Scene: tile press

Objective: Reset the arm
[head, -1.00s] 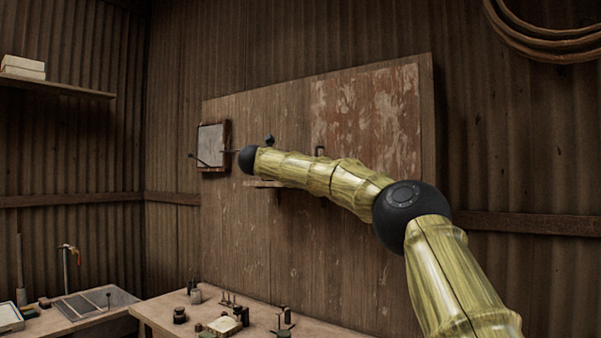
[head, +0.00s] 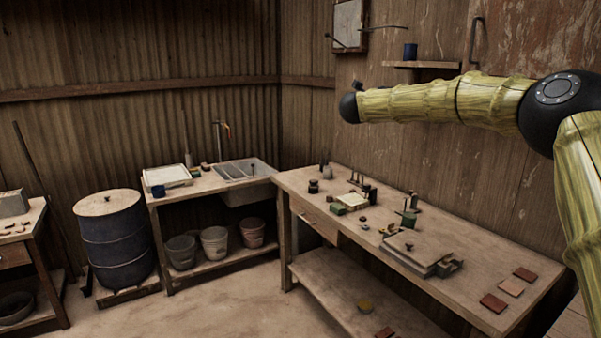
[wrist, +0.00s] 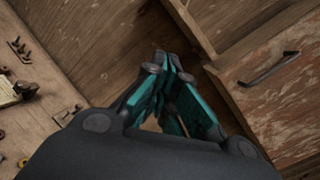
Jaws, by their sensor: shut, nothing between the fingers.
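My gripper (wrist: 168,68) shows in the wrist view with its teal fingers drawn together at the tips, shut and empty. Wooden boards lie behind it, with the edge of a workbench at the left and a dark handle (wrist: 269,69) at the right. In the head view my yellow-green arm reaches in from the right edge at about the height of the small wall shelf (head: 424,65). The arm ends in a dark round wrist joint, and the fingers cannot be made out there. The arm appears above the workbench (head: 462,290).
The workbench carries a flat press-like block (head: 412,248), reddish tiles (head: 493,303) and several small tools. A sink (head: 243,170), several buckets (head: 214,242) and a blue drum (head: 114,240) are at the left. Open floor lies in front.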

